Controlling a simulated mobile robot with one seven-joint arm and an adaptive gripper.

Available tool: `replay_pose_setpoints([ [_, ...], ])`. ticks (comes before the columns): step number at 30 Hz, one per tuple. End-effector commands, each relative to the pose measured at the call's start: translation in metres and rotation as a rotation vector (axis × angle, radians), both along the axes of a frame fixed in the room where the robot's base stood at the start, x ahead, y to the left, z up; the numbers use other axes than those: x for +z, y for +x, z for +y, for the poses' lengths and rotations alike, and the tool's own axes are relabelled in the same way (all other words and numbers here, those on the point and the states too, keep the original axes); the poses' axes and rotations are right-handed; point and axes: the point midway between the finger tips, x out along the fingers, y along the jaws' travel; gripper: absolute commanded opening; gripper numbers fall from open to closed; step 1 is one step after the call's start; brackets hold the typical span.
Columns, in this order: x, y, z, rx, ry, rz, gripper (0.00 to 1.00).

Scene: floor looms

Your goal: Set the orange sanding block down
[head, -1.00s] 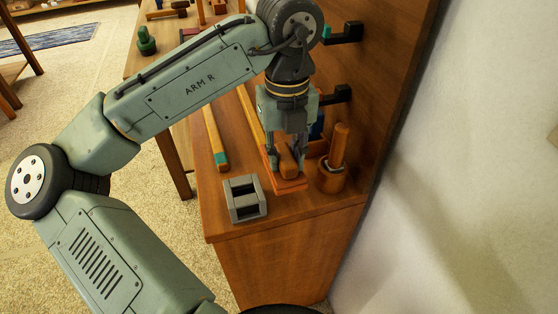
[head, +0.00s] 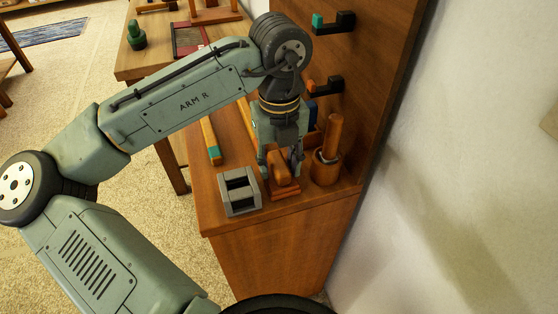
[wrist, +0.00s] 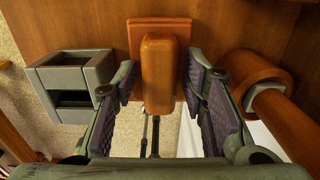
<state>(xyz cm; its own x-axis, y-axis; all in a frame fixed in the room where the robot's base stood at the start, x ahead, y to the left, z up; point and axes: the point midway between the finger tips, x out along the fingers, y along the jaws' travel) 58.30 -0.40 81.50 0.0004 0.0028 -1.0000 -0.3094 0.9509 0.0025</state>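The orange sanding block (head: 284,193), a flat base with a rounded handle on top, sits on the wooden bench top near its front end. In the wrist view its handle (wrist: 159,72) is upper middle, with the flat base (wrist: 157,24) beyond it. My gripper (head: 281,172) is low over the block, one finger on each side of the handle. In the wrist view the purple-padded fingers (wrist: 160,82) stand apart with a gap on both sides of the handle, so it is open. Contact under the base is hidden.
A grey slotted block (head: 239,192) stands just left of the sanding block. A wooden holder with an upright handle (head: 327,160) stands close on the right, near the back panel. A teal-tipped wooden bar (head: 210,142) lies behind. The bench's front edge is near.

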Motion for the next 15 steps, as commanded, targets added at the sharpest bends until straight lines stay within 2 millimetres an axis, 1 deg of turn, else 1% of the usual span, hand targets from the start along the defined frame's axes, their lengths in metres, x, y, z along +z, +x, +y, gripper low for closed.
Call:
replay_pose_setpoints([
  [11, 0.002, 0.0, 0.0, 0.001, 0.0, 0.0, 0.45],
  [13, 0.006, 0.0, 0.0, 0.0, -0.001, 0.0, 0.45],
  [15, 0.015, 0.001, -0.001, 0.0, -0.003, -0.002, 0.45],
])
